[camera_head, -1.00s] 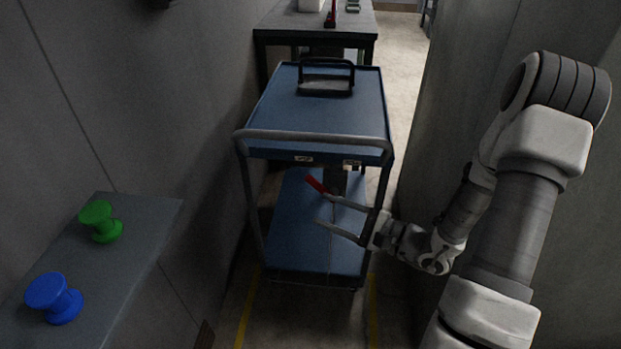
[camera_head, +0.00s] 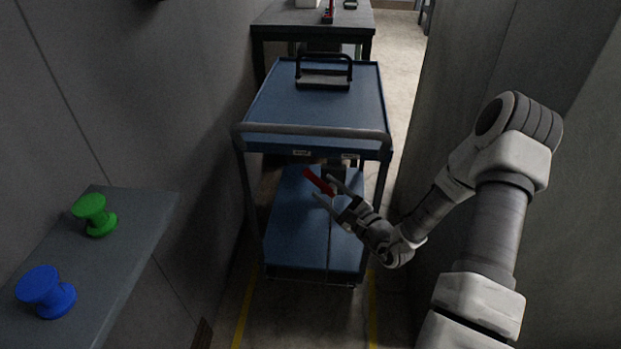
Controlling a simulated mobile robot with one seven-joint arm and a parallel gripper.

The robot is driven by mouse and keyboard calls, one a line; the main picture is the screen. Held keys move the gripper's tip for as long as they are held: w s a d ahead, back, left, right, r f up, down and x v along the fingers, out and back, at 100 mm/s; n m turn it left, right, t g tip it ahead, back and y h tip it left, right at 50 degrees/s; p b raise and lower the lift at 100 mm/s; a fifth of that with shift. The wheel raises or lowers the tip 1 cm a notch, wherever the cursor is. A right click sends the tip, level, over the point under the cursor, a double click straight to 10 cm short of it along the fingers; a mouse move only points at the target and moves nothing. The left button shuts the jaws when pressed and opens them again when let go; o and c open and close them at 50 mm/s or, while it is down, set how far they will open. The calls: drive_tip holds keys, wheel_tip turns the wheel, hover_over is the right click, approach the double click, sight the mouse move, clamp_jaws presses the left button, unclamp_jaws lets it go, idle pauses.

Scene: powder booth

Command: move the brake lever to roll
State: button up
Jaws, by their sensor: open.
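The red brake lever (camera_head: 317,181) is on the near end of the blue cart (camera_head: 320,105), below the push handle. It slants up to the left, under two small labels (camera_head: 301,153) that are too small to read. My gripper (camera_head: 322,188) is open, with its two fingers pointing up and left at the lever. In the picture one finger lies on each side of the red grip. I cannot tell whether either finger touches it. The lever's pivot end is partly hidden by my gripper.
A dark table (camera_head: 318,22) stands behind the cart. Grey walls close in on both sides. A shelf (camera_head: 150,215) at the left holds a green knob-shaped piece (camera_head: 95,214) and a blue one (camera_head: 47,291). Yellow lines (camera_head: 246,305) mark the floor.

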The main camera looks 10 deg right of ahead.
sight(314, 179)
drive_tip(key=b+x, duration=0.1)
drive_tip(key=x, duration=0.6)
clamp_jaws()
idle(1.3)
